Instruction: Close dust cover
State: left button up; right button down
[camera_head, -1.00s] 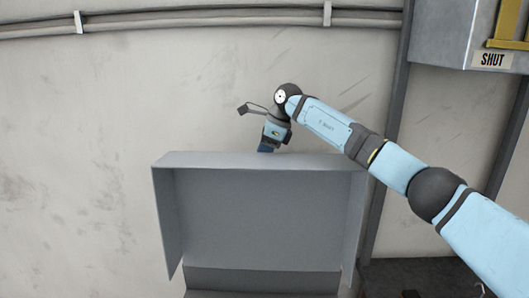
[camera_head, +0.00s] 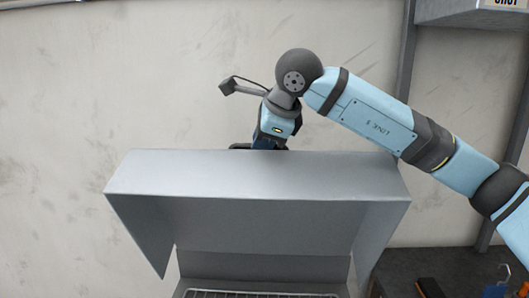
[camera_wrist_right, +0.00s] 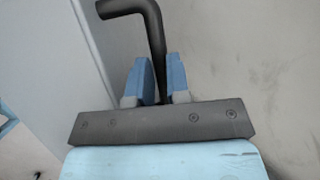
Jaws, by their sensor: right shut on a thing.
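The dust cover (camera_head: 255,172) is a grey box-like lid standing raised, its hollow inside facing me and its upper panel tilted toward me. My right gripper (camera_head: 268,144) is at the cover's far upper edge, its fingertips partly hidden behind it. In the right wrist view the blue fingers (camera_wrist_right: 160,82) are shut on a black bent handle (camera_wrist_right: 151,30), beside the grey panel of the cover (camera_wrist_right: 50,40). My left gripper is not in view.
Below the cover, a wire grid (camera_head: 250,294) shows at the bottom edge. A dark surface with a few items (camera_head: 440,272) lies at lower right. A pale wall is behind.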

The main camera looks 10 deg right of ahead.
aim_at(263, 158)
jog(key=shift+t, duration=0.3)
jog(key=s, duration=0.1)
jog(key=s+f+b, duration=0.1)
jog(key=s+a+b, duration=0.1)
jog(key=s, duration=0.1)
jog(key=shift+a+f, duration=0.1)
jog(key=shift+f, duration=0.3)
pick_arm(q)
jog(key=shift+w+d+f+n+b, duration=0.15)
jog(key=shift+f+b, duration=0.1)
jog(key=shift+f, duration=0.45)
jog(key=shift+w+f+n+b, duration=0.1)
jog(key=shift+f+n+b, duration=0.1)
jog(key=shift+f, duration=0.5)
pick_arm(e)
jog(key=shift+s+a+f, duration=0.15)
jog(key=shift+s+a, duration=0.05)
jog(key=shift+s, duration=0.65)
jog(key=c, duration=1.1)
grip_release()
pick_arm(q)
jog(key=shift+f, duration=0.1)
